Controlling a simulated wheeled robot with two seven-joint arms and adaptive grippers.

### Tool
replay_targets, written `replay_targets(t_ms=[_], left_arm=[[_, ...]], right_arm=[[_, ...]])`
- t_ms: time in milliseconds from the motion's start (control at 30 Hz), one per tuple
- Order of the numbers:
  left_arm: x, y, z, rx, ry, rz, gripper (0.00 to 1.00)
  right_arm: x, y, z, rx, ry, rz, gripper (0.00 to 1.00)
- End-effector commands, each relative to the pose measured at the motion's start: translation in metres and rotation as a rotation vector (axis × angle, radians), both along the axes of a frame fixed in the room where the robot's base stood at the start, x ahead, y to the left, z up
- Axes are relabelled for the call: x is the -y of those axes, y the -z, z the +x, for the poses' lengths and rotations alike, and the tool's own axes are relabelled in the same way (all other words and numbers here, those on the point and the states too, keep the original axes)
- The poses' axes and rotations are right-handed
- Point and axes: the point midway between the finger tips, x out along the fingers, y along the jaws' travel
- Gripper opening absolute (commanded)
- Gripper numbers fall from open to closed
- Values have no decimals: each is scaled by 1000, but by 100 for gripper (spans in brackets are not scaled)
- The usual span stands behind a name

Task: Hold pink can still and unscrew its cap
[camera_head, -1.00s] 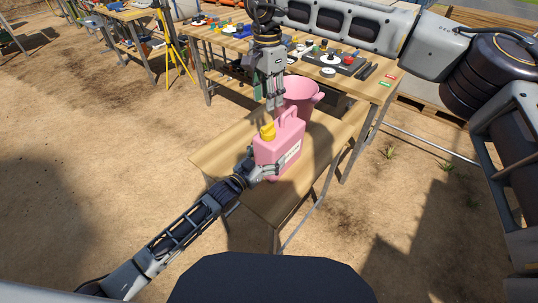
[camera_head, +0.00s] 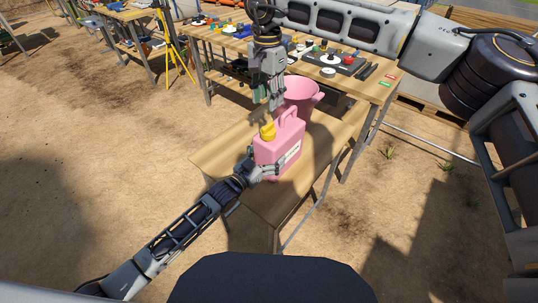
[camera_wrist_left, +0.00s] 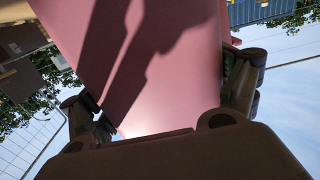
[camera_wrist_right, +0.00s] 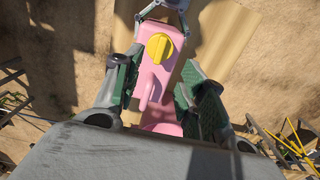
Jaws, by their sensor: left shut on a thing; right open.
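The pink can (camera_head: 279,149) stands upright on the small wooden table, with a handle on top and a label on its side. Its yellow cap (camera_head: 267,131) sits on the can's near top end; it also shows in the right wrist view (camera_wrist_right: 158,47). My left gripper (camera_head: 268,171) is shut on the lower part of the can; the can's pink wall (camera_wrist_left: 165,70) fills the space between its fingers in the left wrist view. My right gripper (camera_head: 271,103) is open and points down above the can, near the cap and handle. Its fingers touch nothing that I can make out.
A pink bucket (camera_head: 302,94) stands right behind the can on the small wooden table (camera_head: 218,156). A larger workbench (camera_head: 367,85) with tools and small parts is behind. A yellow tripod (camera_head: 175,55) stands at the back left. The small table's left end is bare.

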Motion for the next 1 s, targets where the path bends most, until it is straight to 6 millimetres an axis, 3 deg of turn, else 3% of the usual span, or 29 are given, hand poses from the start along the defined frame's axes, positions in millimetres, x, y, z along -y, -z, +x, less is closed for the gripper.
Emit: replay_targets(t_ms=[267, 1000], left_arm=[[0, 0, 0, 1, 0, -1, 17], [0, 0, 0, 0, 0, -1, 17]], right_arm=[[0, 15, 0, -2, 1, -1, 41], [1, 82, 0, -2, 1, -1, 41]])
